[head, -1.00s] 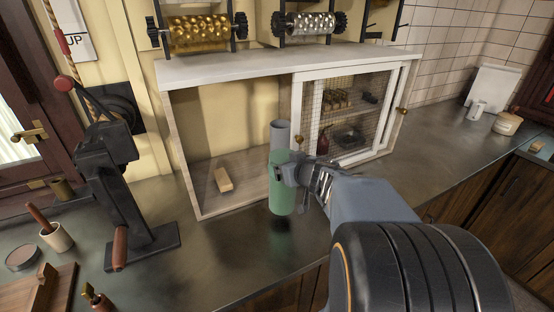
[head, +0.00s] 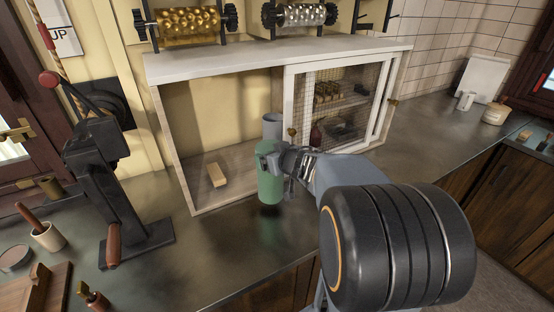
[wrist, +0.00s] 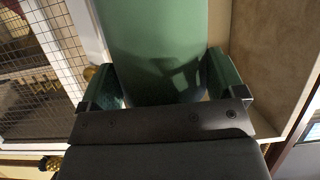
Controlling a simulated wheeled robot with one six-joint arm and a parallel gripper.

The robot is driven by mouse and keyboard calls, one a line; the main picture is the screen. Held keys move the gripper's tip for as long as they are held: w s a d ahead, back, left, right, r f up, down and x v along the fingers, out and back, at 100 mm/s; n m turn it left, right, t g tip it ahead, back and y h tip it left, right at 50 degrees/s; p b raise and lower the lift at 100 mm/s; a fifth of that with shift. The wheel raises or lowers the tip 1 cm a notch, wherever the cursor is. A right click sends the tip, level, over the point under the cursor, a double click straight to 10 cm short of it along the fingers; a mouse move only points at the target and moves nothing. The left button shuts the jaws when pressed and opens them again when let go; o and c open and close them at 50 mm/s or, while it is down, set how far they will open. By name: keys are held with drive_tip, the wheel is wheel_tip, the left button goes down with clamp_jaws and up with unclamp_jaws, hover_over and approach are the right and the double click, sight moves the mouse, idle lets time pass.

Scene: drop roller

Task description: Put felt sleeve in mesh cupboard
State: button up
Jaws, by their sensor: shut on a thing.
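The green felt sleeve (head: 269,187) is an upright cylinder with a grey, tube-like upper part. My gripper (head: 268,162) is shut on it around its green part. The wrist view shows the two fingers (wrist: 163,82) on either side of the sleeve (wrist: 155,40). The sleeve appears in front of the mesh cupboard (head: 172,160), a white-framed case on the counter. The cupboard's left half is open, and mesh panels cover its right half. In the head view the sleeve overlaps the open half near the middle; I cannot tell its exact distance from the opening.
A wooden block (head: 217,175) lies on the cupboard floor, left of the sleeve. A brass knob (head: 292,132) sits on the mesh panel edge, close to my gripper. Gold (head: 182,25) and silver rollers (head: 300,15) stand above. A black press (head: 100,180) stands left.

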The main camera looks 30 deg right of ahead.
drive_tip(key=shift+w+r+x, duration=0.1)
drive_tip(key=shift+r+x, duration=0.1)
drive_tip(key=shift+x, duration=0.85)
drive_tip(key=shift+w+r+x, duration=0.1)
drive_tip(key=shift+r+x, duration=0.15)
drive_tip(key=shift+x, duration=0.8)
drive_tip(key=shift+w+r+x, duration=0.1)
drive_tip(key=shift+r+x, duration=0.1)
drive_tip(key=shift+x, duration=0.9)
drive_tip(key=w+p, duration=0.7)
drive_tip(key=w, duration=0.9)
drive_tip(key=shift+f, duration=0.45)
drive_tip(key=shift+d, duration=0.15)
drive_tip(key=o, duration=1)
drive_tip(key=shift+c, duration=0.2)
drive_tip(key=v, duration=1.3)
drive_tip(key=shift+s, duration=0.35)
